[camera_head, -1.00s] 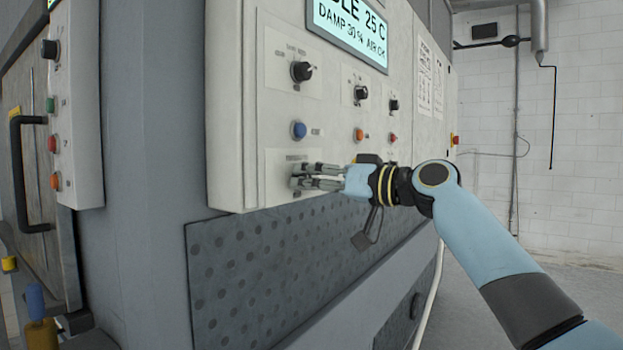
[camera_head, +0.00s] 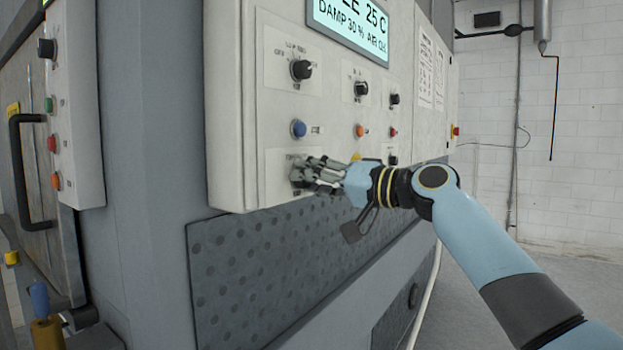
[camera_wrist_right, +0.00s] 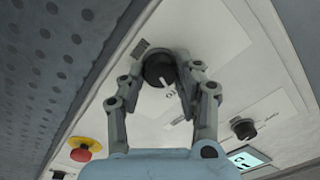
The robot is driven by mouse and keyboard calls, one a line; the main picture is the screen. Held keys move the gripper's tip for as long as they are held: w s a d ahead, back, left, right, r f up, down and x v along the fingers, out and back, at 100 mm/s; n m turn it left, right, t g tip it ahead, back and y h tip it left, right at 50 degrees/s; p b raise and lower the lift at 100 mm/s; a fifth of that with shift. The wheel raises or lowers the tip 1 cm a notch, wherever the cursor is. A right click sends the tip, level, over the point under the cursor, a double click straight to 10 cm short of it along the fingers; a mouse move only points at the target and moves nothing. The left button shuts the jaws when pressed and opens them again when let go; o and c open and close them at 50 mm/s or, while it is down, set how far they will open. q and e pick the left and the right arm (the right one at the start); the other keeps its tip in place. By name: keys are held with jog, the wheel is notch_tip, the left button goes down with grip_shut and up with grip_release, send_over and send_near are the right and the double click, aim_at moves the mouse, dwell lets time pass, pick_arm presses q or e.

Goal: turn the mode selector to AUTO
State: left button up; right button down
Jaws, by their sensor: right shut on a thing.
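The mode selector (camera_wrist_right: 157,67), a dark round knob with a pale pointer mark, sits on a light plate at the lower left of the machine's panel. In the wrist view the mark points down and slightly right. In the head view the fingers hide most of the knob. My left gripper is out of view.
Above are a black knob (camera_head: 302,69), a blue button (camera_head: 298,129), an orange button (camera_head: 360,131) and a lit display (camera_head: 349,31). Another black knob (camera_wrist_right: 243,129) and a red mushroom button (camera_wrist_right: 85,148) show in the wrist view. A dimpled plate (camera_head: 260,270) lies below the panel.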

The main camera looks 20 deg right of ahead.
jog(key=c, duration=0.9)
grip_release()
jog(key=shift+c, duration=0.2)
jog(key=v, duration=1.2)
